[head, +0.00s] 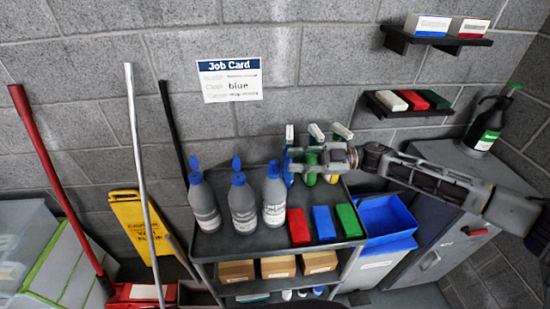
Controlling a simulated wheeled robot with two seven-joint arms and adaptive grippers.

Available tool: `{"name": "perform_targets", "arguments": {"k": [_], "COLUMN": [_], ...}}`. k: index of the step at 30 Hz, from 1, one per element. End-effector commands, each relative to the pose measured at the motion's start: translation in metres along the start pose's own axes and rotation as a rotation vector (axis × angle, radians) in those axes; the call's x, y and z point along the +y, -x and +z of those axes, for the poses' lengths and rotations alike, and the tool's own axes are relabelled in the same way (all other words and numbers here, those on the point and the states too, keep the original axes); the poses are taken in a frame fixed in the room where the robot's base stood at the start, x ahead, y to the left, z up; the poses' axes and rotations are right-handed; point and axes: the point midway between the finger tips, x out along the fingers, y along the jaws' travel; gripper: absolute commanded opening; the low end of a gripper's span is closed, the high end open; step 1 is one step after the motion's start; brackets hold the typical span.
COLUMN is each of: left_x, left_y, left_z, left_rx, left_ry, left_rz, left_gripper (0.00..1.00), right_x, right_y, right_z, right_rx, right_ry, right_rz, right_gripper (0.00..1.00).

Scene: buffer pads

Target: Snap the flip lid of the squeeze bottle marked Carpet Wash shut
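Three grey squeeze bottles with blue tops stand upright in a row on the cart's top tray (262,243). The left bottle (205,210) and the middle bottle (242,207) have their blue flip lids raised. The right bottle (273,203) has a blue cap that looks closed. Their labels are too small to read, so I cannot tell which is Carpet Wash. My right gripper (300,160) reaches in from the right, above the back of the tray, right of and apart from the right bottle's cap. Its fingers blend with spray bottles behind, so its opening is unclear. My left gripper is out of view.
Spray bottles (311,173) stand behind my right gripper. Red (298,227), blue (323,223) and green (348,220) pads lie on the tray's right. A blue bin (385,218) is beside the cart. The Job Card (230,79) on the wall reads "blue".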

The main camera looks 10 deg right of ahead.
Motion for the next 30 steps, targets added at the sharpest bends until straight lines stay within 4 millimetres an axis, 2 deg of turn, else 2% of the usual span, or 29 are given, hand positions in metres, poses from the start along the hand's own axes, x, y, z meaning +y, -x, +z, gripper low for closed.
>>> {"name": "perform_targets", "arguments": {"k": [9,15,29,30], "left_x": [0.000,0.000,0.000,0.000], "left_y": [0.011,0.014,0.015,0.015], "left_z": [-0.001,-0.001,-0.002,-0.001], "left_rx": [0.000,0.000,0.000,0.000], "left_ry": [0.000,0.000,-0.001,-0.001], "left_rz": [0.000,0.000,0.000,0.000], "left_gripper": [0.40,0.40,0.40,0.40], "right_x": [0.001,0.000,0.000,0.000], "right_y": [-0.039,-0.055,-0.062,-0.062], "right_z": [-0.002,-0.001,0.000,0.000], "right_rx": [0.001,0.001,0.000,0.000], "right_ry": [0.000,-0.001,-0.001,-0.001], "right_rz": [-0.001,0.000,0.000,0.000], "right_gripper": [0.26,0.26,0.26,0.24]}}
